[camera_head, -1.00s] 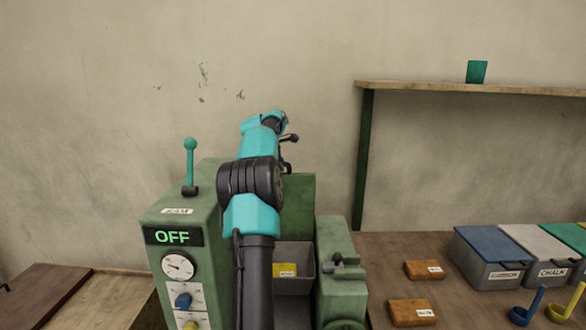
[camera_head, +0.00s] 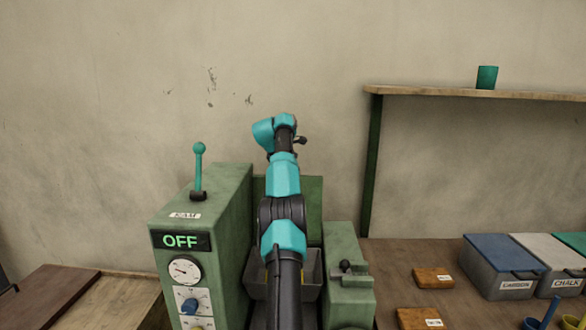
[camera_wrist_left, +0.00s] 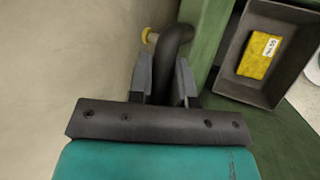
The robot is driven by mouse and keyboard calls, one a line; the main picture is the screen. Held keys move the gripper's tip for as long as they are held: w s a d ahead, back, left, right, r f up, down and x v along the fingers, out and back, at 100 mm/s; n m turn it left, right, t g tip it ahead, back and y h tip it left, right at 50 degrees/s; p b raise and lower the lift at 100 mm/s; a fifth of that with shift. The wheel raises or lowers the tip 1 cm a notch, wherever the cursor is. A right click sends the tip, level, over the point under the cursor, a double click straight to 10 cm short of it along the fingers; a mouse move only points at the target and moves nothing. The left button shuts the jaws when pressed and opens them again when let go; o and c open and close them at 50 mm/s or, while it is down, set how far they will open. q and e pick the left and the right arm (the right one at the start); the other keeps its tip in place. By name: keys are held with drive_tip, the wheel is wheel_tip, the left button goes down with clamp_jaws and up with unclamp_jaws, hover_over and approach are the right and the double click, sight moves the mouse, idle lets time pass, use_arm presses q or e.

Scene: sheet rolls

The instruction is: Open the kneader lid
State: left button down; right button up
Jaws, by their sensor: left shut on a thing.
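The kneader (camera_head: 205,200) is a green machine with an OFF display, a dial and knobs on its left housing. A green panel (camera_head: 314,205), which looks like its lid, stands upright at the back, partly hidden by my left arm. My left gripper (camera_wrist_left: 163,78) is shut on a dark curved handle (camera_wrist_left: 176,42) in the left wrist view, one finger on each side. In the head view the fingers are hidden behind my wrist. My right gripper is not in view.
A grey bin (camera_head: 312,275) sits in the kneader's middle; the left wrist view shows a yellow labelled block (camera_wrist_left: 259,54) inside. A teal lever (camera_head: 198,165) rises from the left housing. The right bench (camera_head: 390,265) holds brown blocks (camera_head: 433,278) and lidded boxes (camera_head: 500,280).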

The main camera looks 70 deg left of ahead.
use_arm(q)
drive_tip(key=shift+r, duration=0.1)
drive_tip(key=c, duration=1.1)
unclamp_jaws()
drive_tip(key=shift+w, duration=0.1)
drive_tip(key=shift+o, duration=0.2)
drive_tip(key=shift+f, duration=0.2)
drive_tip(key=shift+r, duration=0.15)
drive_tip(key=shift+v, duration=1.6)
drive_tip(key=shift+s+d+r, duration=0.1)
drive_tip(key=shift+s+d, duration=0.05)
drive_tip(key=shift+s, duration=0.15)
drive_tip(key=s+d, duration=0.5)
drive_tip(key=s, duration=0.5)
drive_tip(key=shift+d, duration=0.2)
